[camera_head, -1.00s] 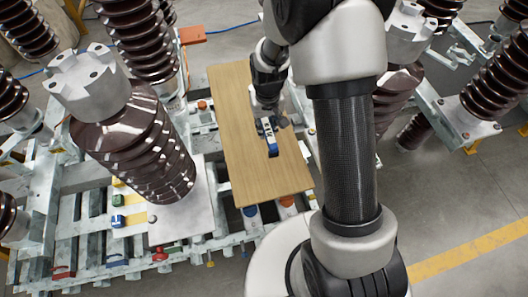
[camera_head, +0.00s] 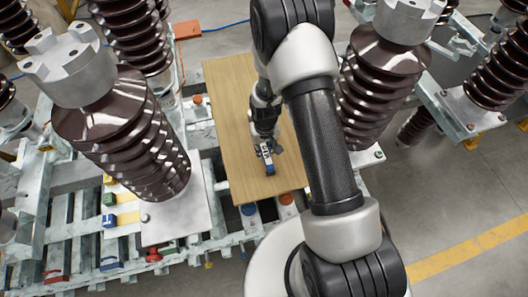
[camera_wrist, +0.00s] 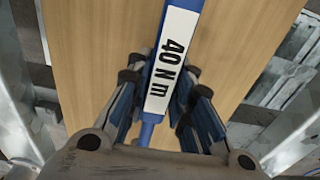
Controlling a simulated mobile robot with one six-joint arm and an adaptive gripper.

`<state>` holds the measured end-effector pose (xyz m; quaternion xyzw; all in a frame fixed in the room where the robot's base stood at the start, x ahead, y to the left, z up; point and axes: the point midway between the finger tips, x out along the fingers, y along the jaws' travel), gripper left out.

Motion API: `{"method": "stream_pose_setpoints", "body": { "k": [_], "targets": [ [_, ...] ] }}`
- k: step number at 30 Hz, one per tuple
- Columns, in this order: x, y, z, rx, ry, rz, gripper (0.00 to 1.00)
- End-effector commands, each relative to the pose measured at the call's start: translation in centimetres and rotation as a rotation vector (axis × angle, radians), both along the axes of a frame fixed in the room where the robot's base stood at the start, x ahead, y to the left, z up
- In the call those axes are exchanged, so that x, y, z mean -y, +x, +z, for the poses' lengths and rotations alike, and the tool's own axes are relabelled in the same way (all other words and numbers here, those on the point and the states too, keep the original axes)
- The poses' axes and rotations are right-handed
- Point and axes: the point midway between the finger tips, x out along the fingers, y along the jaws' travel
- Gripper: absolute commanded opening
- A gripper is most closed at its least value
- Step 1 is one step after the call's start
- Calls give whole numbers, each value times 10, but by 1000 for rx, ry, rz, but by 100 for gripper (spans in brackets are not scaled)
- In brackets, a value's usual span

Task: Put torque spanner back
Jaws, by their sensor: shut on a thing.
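The torque spanner (camera_wrist: 171,62) is blue with a white label reading "40 N m". In the wrist view my gripper (camera_wrist: 160,85) is shut on it, with dark fingers on both sides of the shaft. In the head view the spanner (camera_head: 268,160) shows as a short blue and white piece below my gripper (camera_head: 265,140), above or on the wooden board (camera_head: 237,120); I cannot tell whether it touches. The spanner's far end is out of the wrist view.
Large brown ribbed insulators (camera_head: 120,135) stand left and right of the board. Several coloured pieces, among them a blue one (camera_head: 109,220) and a red one (camera_head: 55,275), lie on the slatted metal frame (camera_head: 90,245). Grey floor (camera_head: 440,210) is open at right.

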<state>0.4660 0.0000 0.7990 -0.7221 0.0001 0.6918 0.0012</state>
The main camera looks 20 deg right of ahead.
Motion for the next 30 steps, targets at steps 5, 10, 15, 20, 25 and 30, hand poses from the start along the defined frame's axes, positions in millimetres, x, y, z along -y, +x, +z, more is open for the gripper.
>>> {"method": "stream_pose_setpoints", "body": {
  "k": [5,10,15,20,25,30],
  "targets": [
    [0,0,-19,1,0,0,0],
    [0,1,-18,2,0,0,0],
    [0,0,-22,1,0,0,0],
    [0,0,-21,-1,0,0,31],
    [0,0,-21,-1,0,0,41],
    [0,0,-21,-1,0,0,41]
  ]
}}
